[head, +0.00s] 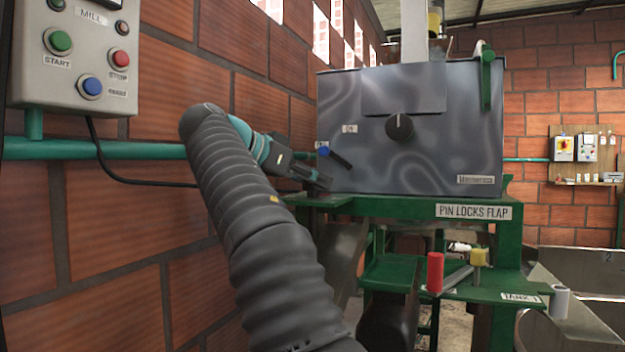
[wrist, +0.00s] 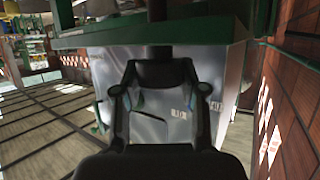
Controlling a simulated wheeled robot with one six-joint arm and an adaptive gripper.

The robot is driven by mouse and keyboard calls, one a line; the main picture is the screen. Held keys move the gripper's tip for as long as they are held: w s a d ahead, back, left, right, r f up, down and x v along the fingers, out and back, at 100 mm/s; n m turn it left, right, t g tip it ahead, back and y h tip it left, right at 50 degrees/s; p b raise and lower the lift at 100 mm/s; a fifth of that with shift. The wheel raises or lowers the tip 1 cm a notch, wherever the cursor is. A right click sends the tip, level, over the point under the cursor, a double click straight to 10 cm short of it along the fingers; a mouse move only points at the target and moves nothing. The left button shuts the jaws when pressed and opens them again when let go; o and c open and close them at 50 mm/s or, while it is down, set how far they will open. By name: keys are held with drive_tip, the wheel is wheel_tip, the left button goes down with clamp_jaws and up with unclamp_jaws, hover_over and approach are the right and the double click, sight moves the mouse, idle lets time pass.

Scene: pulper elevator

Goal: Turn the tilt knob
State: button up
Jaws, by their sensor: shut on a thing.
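A black round knob (head: 399,127) with a light pointer mark sits on the front of the grey metal box (head: 350,92). I cannot read any label naming it the tilt knob. A black lever (head: 341,161) with a blue end (head: 323,151) is at the box's lower left. My gripper (head: 323,182) is at that lower left corner, just below the lever and well left of the round knob. In the wrist view my gripper (wrist: 160,75) has its fingers around a dark piece (wrist: 160,72) in front of the box face. What that piece belongs to is hidden.
A green stand (head: 400,207) with a "PIN LOCKS FLAP" label carries the box. A red cylinder (head: 435,272) and a yellow one (head: 478,257) stand on a lower green shelf. A brick wall (head: 120,225), green pipe and MILL control box (head: 75,55) are close on the left.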

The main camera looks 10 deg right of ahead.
drive_tip(key=shift+f+m+g, duration=0.15)
drive_tip(key=shift+m+g, duration=0.35)
drive_tip(key=shift+g, duration=0.1)
idle(0.4)
drive_tip(key=o, duration=1.1)
drive_tip(key=shift+o, duration=0.2)
drive_tip(key=shift+n+t, duration=0.6)
drive_tip(key=shift+t, duration=0.1)
